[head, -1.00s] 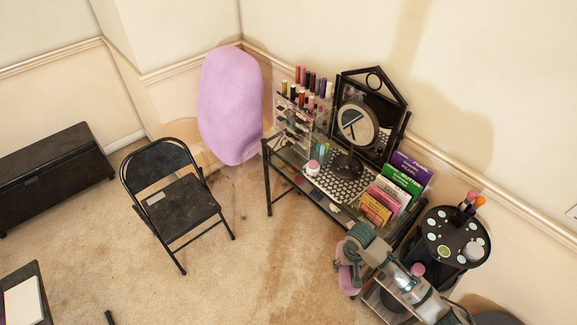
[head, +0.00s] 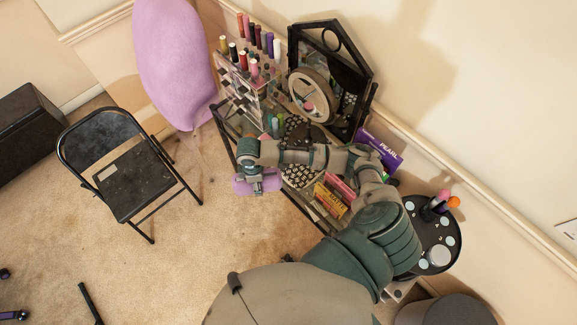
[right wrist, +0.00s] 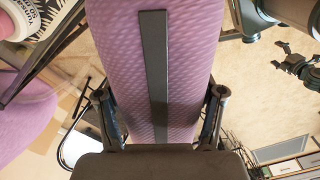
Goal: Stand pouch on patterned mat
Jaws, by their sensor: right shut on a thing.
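The pink-purple pouch (head: 257,187), quilted with a grey strip down its face, is held in my right gripper (head: 258,177) at the front edge of the vanity table. In the right wrist view, the pouch (right wrist: 190,60) fills the middle between the two fingers of my right gripper (right wrist: 160,112). The black-and-white patterned mat (head: 298,178) lies on the tabletop, right of the pouch, partly hidden by my right arm. A dark gripper-like shape, seemingly my left gripper (right wrist: 297,64), shows small at the right of the wrist view; its jaw state is unclear.
A round mirror (head: 312,95) in a black frame stands behind the mat. A clear rack (head: 240,85) of cosmetics is at the table's left end. Boxes (head: 330,200) stand right of the mat. A black folding chair (head: 130,175) is left, a round black stand (head: 435,235) right.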

